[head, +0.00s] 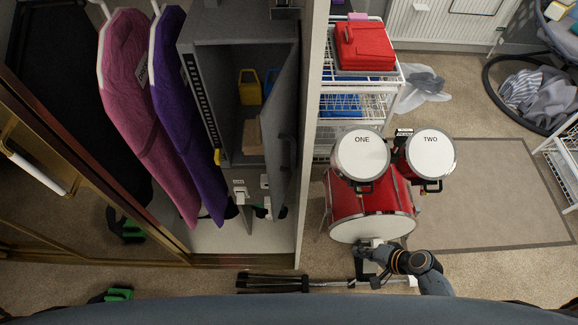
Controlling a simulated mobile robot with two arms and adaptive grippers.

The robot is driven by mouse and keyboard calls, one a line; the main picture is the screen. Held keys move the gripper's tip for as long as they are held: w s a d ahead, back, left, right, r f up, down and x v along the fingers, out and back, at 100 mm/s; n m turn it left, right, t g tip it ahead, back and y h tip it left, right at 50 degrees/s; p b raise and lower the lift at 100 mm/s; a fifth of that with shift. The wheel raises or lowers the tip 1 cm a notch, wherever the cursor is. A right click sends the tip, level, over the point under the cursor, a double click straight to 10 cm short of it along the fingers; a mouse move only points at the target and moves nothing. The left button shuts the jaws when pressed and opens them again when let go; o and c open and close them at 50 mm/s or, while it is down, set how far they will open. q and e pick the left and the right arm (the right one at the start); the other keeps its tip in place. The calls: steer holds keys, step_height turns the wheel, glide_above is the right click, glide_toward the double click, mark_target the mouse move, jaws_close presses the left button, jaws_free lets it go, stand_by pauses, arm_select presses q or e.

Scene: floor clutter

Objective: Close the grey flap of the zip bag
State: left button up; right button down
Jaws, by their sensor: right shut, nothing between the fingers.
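A red bag-like case (365,46) lies on a grey base on top of a white wire rack. I cannot tell for sure that it is the zip bag, and I cannot make out a grey flap on it. My right gripper (366,251) is low at the front of the red drum set, shut and empty, well below and apart from the red case. It looks close to the drum's pale front head; contact cannot be told. My left gripper is not in view.
The red drum set (345,198) stands between my right gripper and the wire rack (392,101). A grey cabinet door (284,135) hangs open at left of the partition. Pink (140,95) and purple garments hang further left. The mat (500,200) at right is clear.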

steer(key=w+a+r+t+y, duration=0.1)
steer(key=w+a+r+y, duration=0.15)
steer(key=r, duration=0.55)
steer(key=w+a+r+t+y, duration=0.1)
steer(key=w+a+r+y, duration=0.15)
steer(key=r, duration=0.65)
steer(key=n+g+y, duration=0.2)
steer(key=n+y, duration=0.1)
steer(key=y, duration=0.3)
glide_toward(275, 167)
steer(key=p+x, duration=0.3)
steer(key=p, duration=0.1)
steer(key=p+x, duration=0.2)
steer(key=shift+a+r, duration=0.3)
steer(key=shift+w+a+f, duration=0.15)
steer(key=shift+w+a, duration=0.05)
steer(key=shift+a, duration=0.4)
steer(key=shift+a+f, duration=0.1)
steer(key=shift+t, duration=0.3)
